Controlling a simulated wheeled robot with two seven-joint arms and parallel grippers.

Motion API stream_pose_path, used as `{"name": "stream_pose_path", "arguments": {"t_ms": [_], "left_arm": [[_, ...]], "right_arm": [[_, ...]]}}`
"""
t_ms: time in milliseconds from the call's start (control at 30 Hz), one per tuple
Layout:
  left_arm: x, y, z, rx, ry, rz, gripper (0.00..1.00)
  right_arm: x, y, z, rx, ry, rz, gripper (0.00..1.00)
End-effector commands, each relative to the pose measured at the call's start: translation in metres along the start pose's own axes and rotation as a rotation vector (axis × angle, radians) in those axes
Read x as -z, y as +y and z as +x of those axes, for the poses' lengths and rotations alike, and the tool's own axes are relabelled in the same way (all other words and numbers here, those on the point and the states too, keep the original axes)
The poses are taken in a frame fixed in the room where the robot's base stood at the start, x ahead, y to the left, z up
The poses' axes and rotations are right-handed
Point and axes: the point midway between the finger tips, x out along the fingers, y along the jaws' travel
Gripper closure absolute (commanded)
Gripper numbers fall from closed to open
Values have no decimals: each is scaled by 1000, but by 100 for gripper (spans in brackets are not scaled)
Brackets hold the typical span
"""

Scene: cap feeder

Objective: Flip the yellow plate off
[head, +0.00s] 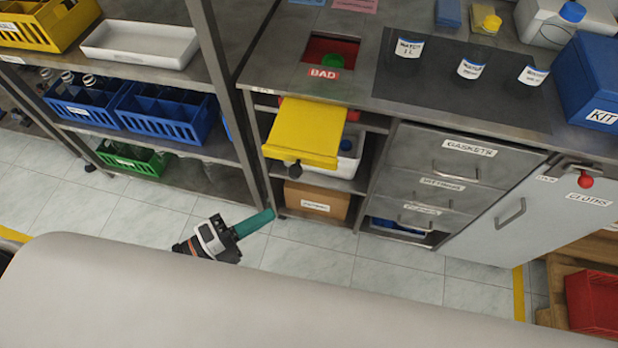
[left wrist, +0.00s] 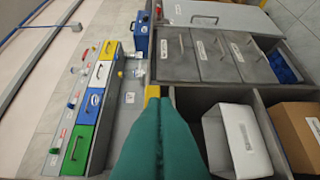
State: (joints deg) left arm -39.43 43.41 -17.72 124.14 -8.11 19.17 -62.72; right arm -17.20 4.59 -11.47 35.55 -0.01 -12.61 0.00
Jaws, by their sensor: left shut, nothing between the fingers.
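The yellow plate (head: 308,132) juts from the bench front, below the red opening marked BAD. My right gripper is not in view.
Under the plate are a white bin (head: 349,160) and a cardboard box (head: 318,199) on shelves. A rack post (head: 235,105) stands left, with blue crates (head: 165,112) and a green crate (head: 130,160). Drawers (head: 440,165) are right. The floor between is clear.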

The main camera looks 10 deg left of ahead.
Motion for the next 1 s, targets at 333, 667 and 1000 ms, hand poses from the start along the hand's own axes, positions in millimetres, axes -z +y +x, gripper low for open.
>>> {"name": "stream_pose_path", "arguments": {"t_ms": [333, 667, 1000], "left_arm": [[-8, 11, 0, -26, -26, 27, 100], [-8, 12, 16, -29, -24, 28, 100], [-9, 15, 72, -30, -25, 29, 100]], "right_arm": [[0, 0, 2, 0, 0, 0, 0], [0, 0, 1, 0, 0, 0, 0], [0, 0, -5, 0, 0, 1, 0]]}}
